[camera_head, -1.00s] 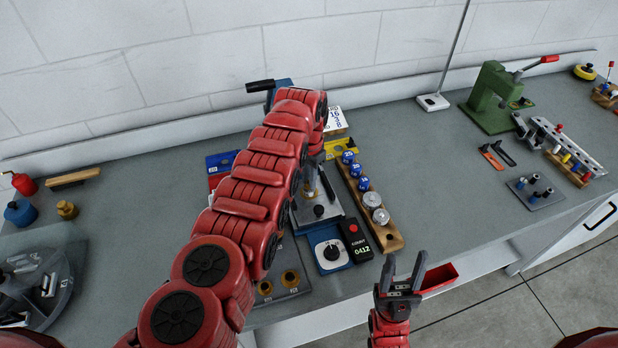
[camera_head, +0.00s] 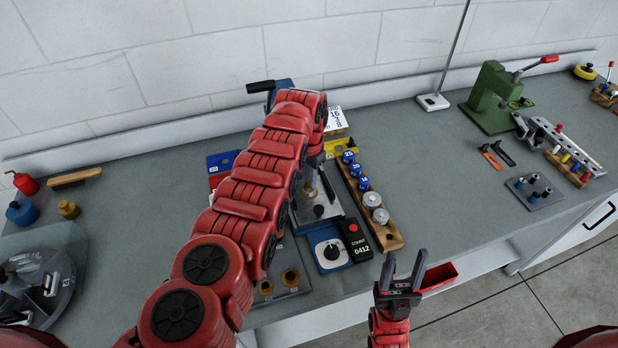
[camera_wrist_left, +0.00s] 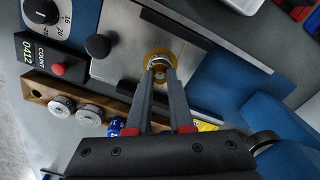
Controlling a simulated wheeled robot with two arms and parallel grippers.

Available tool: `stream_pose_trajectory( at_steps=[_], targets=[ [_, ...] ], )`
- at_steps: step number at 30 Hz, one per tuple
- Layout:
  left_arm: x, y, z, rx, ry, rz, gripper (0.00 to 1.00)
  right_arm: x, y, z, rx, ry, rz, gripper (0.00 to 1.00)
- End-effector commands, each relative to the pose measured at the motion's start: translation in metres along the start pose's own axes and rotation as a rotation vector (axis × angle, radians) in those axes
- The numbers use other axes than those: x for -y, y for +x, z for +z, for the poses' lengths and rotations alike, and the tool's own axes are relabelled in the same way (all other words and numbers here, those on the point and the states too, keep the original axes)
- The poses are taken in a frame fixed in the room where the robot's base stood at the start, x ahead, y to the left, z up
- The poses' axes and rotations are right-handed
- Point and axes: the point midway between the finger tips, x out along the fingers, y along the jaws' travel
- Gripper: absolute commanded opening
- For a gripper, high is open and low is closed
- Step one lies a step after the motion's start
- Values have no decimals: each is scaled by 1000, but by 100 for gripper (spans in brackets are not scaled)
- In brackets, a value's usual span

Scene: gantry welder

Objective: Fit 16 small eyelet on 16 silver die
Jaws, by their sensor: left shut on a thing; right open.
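My left gripper (camera_wrist_left: 160,78) is shut on a small bright ring, seemingly the eyelet (camera_wrist_left: 159,61), in the left wrist view. The ring is at a round gold-brown piece (camera_wrist_left: 149,56) on the press's metal plate (camera_wrist_left: 120,23); I cannot tell whether it is seated or just above. The fingers hide its near side. In the head view my left arm hides most of the press (camera_head: 322,212). Two silver dies (camera_head: 372,200) stand in a wooden rack (camera_head: 396,245) with blue pieces numbered 25, 20 and 16. My right gripper (camera_head: 401,268) is open and empty at the bench's front edge.
A dial box (camera_head: 330,257) and a counter (camera_head: 362,252) reading 0412 stand before the press. A plate (camera_head: 278,287) with gold pieces lies front left. Red and blue trays (camera_head: 222,160) and a yellow one (camera_head: 342,148) sit behind.

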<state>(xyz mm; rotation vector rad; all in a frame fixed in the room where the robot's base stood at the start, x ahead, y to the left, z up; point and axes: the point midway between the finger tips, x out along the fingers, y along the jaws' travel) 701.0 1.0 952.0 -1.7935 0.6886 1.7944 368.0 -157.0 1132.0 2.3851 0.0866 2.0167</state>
Motion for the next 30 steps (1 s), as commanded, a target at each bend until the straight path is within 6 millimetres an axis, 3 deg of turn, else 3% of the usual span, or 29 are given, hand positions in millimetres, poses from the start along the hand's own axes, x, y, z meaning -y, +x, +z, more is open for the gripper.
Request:
stream_pose_trajectory(
  at_steps=[12, 13, 18, 30],
  targets=[
    [0, 10, 0, 0, 0, 0, 0, 0, -10, 2, 0, 0, 0, 50],
    [0, 10, 0, 0, 0, 0, 21, 0, -10, 2, 0, 0, 0, 50],
    [0, 9, 0, 0, 0, 0, 52, 0, -9, 1, 0, 0, 0, 50],
    [0, 4, -1, -2, 0, -1, 55, 0, -6, 1, 0, 0, 0, 50]
  ],
)
